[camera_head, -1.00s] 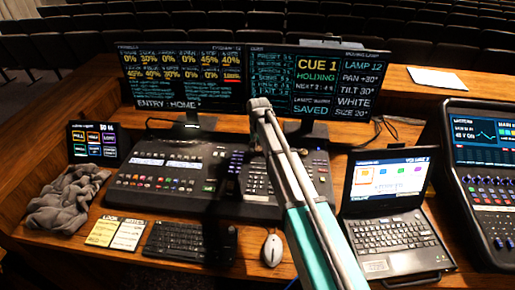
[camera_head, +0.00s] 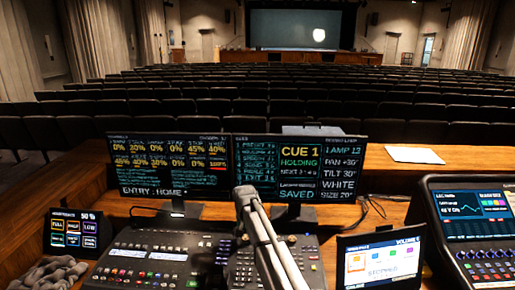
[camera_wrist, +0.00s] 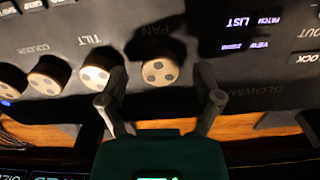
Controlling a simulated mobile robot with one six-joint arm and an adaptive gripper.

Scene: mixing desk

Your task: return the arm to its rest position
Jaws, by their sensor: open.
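My gripper (camera_wrist: 161,100) shows in the wrist view with its two fingers spread apart and nothing held between them. Beyond the fingers lies the dark console panel (camera_wrist: 240,65), its lettering upside down. A round knob (camera_wrist: 160,72) near the PAN label appears between the fingers; I cannot tell how far off it is. More knobs stand to its left, near the TILT label. In the head view my grey arm (camera_head: 265,240) rises from the bottom edge over the lighting console (camera_head: 150,258). My gripper cannot be made out there.
Two monitors (camera_head: 172,165) stand behind the console. A small touch panel (camera_head: 73,233) and a grey cloth (camera_head: 48,272) are at the left. Paper (camera_head: 414,154) lies on the back ledge.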

